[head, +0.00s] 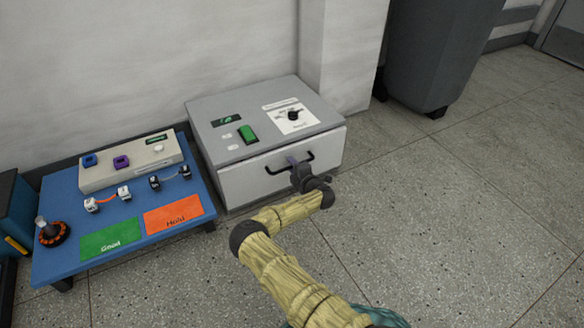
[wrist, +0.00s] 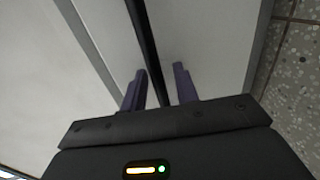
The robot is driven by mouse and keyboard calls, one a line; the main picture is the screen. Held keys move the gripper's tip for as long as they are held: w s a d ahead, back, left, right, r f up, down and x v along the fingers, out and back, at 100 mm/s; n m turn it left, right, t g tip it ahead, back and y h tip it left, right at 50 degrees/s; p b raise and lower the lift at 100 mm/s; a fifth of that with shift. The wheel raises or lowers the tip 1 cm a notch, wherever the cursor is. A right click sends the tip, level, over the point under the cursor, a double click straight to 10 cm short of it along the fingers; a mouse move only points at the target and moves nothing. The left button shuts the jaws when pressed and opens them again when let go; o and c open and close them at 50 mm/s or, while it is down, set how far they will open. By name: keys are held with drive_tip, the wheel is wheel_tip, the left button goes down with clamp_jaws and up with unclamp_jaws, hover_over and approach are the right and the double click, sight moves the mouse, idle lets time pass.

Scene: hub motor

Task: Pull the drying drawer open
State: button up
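The drying drawer (head: 262,184) is the white front of a grey box unit (head: 208,106) by the wall. It looks shut in the head view. Its black bar handle (head: 272,172) runs across the upper front. My gripper (head: 298,161) is at the handle's middle, in front of the drawer. In the wrist view, the handle bar (wrist: 146,40) passes between the two purple fingers of my gripper (wrist: 160,72). The fingers stand apart, with a visible gap between the bar and the right finger. The bar lies nearer the left finger.
A green switch (head: 247,134) and a black dial (head: 293,115) are on the unit's top. A blue table (head: 60,258) with a control box (head: 130,165) and green and orange pads stands left. A dark grey bin (head: 430,60) stands behind right. The floor at right is clear.

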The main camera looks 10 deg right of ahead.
drive_tip(key=shift+w, duration=0.1)
clamp_jaws()
drive_tip(key=shift+d+r, duration=0.1)
